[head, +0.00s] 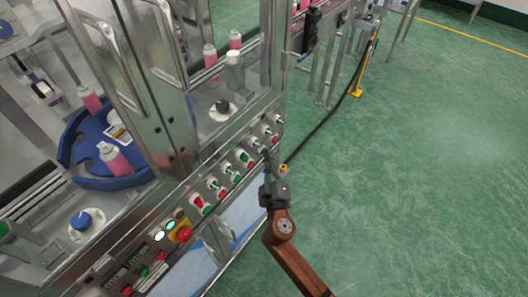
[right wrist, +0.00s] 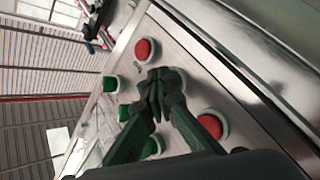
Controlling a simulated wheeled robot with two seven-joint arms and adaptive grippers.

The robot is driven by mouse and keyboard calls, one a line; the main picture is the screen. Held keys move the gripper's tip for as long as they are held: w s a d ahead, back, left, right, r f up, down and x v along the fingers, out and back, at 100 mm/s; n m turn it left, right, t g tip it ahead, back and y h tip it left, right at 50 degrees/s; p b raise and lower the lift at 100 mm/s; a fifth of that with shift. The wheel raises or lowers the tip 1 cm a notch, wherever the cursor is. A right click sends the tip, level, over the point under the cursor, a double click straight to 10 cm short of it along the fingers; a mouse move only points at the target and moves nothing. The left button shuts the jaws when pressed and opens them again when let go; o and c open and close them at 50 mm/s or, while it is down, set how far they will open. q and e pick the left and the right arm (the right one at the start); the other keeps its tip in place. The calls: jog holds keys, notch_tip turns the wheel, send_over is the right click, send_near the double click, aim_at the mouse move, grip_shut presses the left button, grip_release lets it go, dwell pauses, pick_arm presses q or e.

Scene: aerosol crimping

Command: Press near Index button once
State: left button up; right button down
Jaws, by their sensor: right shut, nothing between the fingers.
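The machine's slanted front panel (head: 230,176) carries a row of red and green push buttons with pale collars. No label on them is readable, so I cannot tell which is the near Index button. My right gripper (head: 267,157) is shut and empty, its fingers at the panel's right part. In the right wrist view, the closed fingertips (right wrist: 160,77) lie over a pale-collared button (right wrist: 178,74) and hide most of it; I cannot tell whether they touch it. Red buttons (right wrist: 146,49) and (right wrist: 211,124) sit either side. Green buttons (right wrist: 111,84) lie left of the fingers. My left gripper is out of view.
A yellow-based red emergency button (head: 183,234) sits further left on the panel. Behind the steel door frame are a blue turntable (head: 75,150) and pink bottles (head: 113,158).

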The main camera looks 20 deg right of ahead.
jog(key=shift+s+d, duration=0.45)
jog(key=shift+s, duration=0.2)
jog(key=shift+s+d+p, duration=0.2)
jog(key=shift+s+d, duration=0.6)
jog(key=shift+s, duration=0.2)
jog(key=shift+s+d+p, duration=0.2)
jog(key=shift+s+d, duration=0.6)
jog(key=shift+s, duration=0.15)
